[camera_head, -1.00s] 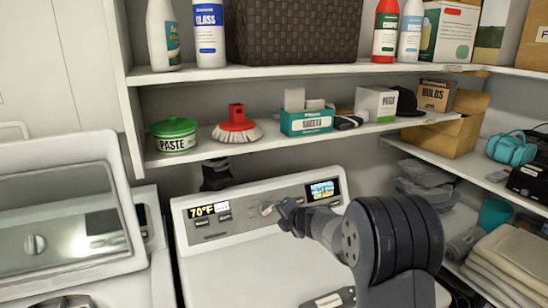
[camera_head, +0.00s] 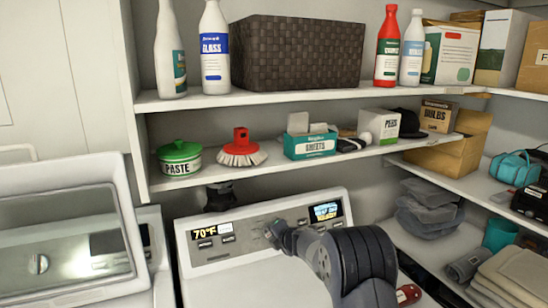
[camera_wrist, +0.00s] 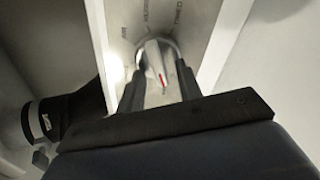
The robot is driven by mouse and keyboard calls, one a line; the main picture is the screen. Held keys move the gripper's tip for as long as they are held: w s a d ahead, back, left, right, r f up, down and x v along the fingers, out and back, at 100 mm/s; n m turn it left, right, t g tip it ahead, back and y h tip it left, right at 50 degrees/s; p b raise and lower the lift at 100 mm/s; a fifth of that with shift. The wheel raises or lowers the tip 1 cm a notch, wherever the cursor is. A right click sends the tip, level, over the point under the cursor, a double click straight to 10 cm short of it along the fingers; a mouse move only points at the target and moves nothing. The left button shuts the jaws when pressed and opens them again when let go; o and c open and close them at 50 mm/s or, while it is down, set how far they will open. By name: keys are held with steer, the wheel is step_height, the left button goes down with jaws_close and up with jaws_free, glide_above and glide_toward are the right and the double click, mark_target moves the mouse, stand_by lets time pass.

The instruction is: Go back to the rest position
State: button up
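My gripper (camera_head: 272,235) is at the round dial on the white washer's control panel (camera_head: 255,228). In the wrist view my gripper (camera_wrist: 163,85) has a dark finger on each side of the grey dial (camera_wrist: 158,62), which has a red mark and printed words around it. The fingers are apart with the dial's raised grip between them; I cannot tell whether they press on it. In the head view my gripper hides most of the dial. A "70°F" display (camera_head: 208,233) and a blue display (camera_head: 325,212) are lit.
The lower shelf (camera_head: 220,170) above the panel holds a green paste tub (camera_head: 180,159), a red brush (camera_head: 241,150) and a teal sheets box (camera_head: 310,143). Bottles and a brown basket (camera_head: 300,52) stand above. A second machine (camera_head: 65,235) is left; side shelves (camera_head: 440,245) are right.

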steer(key=b+v, duration=0.2)
steer(key=v, duration=0.9)
steer(key=p+x, duration=0.2)
steer(key=x, duration=0.8)
steer(key=shift+w+a+f, duration=0.15)
steer(key=shift+w, duration=0.15)
steer(key=shift+w+f+m, duration=0.15)
steer(key=shift+m, duration=0.65)
steer(key=m, duration=0.4)
steer(key=shift+r+m+t+b, duration=0.2)
steer(key=shift+m+t+b, duration=0.1)
steer(key=shift+m, duration=0.6)
steer(key=shift+r, duration=0.1)
